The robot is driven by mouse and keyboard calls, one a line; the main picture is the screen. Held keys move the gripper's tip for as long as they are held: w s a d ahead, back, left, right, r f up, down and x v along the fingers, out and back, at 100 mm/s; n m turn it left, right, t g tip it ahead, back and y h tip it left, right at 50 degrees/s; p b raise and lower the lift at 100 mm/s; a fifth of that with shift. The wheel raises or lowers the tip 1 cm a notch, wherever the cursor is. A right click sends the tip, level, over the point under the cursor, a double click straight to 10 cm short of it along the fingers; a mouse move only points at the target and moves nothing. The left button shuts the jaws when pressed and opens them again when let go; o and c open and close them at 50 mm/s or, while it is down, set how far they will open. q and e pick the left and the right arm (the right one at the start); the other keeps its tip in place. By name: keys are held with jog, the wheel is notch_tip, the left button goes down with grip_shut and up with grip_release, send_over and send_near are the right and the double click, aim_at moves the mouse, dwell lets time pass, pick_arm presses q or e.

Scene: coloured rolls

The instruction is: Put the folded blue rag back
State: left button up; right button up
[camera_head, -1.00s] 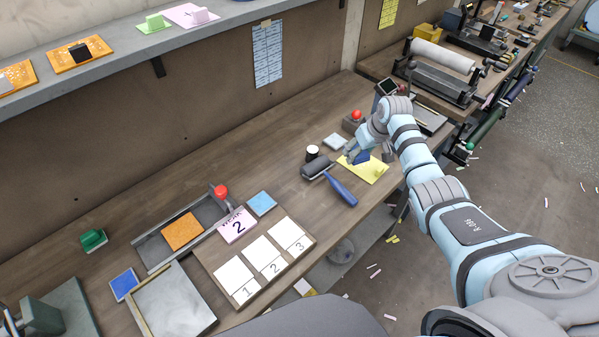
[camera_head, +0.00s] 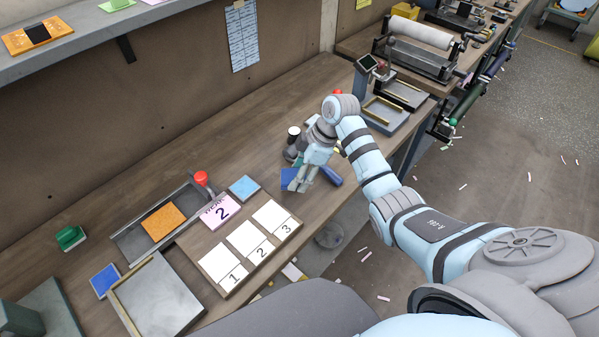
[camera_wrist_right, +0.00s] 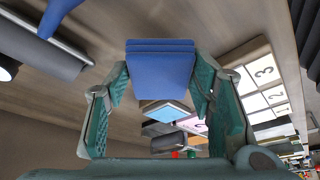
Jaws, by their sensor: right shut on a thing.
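The folded blue rag (camera_head: 289,178) is a small flat-layered blue block in the jaws of my right gripper (camera_head: 304,183). In the right wrist view the rag (camera_wrist_right: 160,68) sits between the two green-padded fingers, its folded layers showing at the top edge. The right gripper is shut on it and holds it over the wooden bench, to the right of the numbered card tray (camera_head: 230,284). I cannot tell its exact height above the bench. My left gripper is not in view.
A blue-handled roller (camera_head: 331,175) lies just behind the right gripper, partly hidden. A light blue pad (camera_head: 244,187) and a pink card (camera_head: 221,211) lie to its left. A shallow tray with an orange block (camera_head: 163,221) and a blue square (camera_head: 104,280) are farther left.

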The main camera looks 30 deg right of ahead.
notch_tip(320, 180, down, 2)
jog(key=shift+f+b, duration=0.15)
jog(key=shift+b, duration=0.6)
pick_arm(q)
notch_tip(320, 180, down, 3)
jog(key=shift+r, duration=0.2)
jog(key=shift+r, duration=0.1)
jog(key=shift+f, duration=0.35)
pick_arm(e)
jog(key=shift+f, duration=0.45)
jog(key=o, duration=1.3)
